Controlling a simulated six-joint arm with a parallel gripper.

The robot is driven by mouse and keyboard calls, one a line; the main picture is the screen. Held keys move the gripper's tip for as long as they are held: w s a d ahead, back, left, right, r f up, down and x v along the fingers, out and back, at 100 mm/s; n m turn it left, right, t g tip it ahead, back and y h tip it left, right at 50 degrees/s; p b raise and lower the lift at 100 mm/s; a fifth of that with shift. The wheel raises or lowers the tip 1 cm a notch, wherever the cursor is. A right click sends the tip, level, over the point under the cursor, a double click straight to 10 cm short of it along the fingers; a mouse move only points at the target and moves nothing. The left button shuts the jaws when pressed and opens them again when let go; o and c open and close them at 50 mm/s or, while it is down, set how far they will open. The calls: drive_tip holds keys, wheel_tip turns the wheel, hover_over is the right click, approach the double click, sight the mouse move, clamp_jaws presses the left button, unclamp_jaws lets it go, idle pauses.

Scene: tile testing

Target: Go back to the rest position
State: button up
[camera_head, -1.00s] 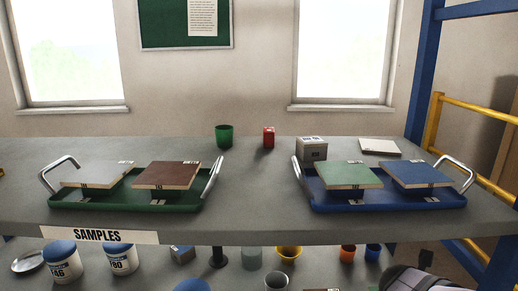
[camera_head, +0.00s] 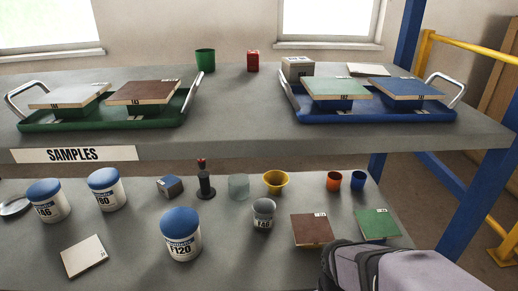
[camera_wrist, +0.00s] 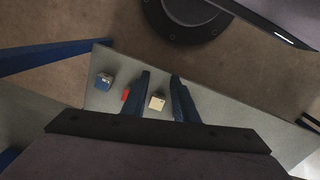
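My gripper (camera_wrist: 160,76) shows in the wrist view as two dark fingers pointing away, with a gap between their tips. It is open, and I see nothing clamped between the fingers. A small cream block (camera_wrist: 157,101) shows in the gap, seemingly lying on the grey surface (camera_wrist: 230,110) beyond the fingers. In the head view, part of my arm (camera_head: 395,270) shows at the lower right, in front of the lower shelf; the fingertips cannot be made out there.
A blue-and-grey box (camera_wrist: 103,81) and a red object (camera_wrist: 125,95) lie left of the fingers. The lower shelf holds jars (camera_head: 181,236), cups and tiles; a brown tile (camera_head: 312,230) and a green tile (camera_head: 377,224) are near my arm. Green (camera_head: 105,124) and blue (camera_head: 390,114) trays stand above.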

wheel_tip(320, 180, up, 36)
drive_tip(key=a+m+p, duration=0.2)
drive_tip(key=p, duration=3.5)
drive_tip(key=shift+a+m+y, duration=0.2)
drive_tip(key=shift+m+y, duration=0.1)
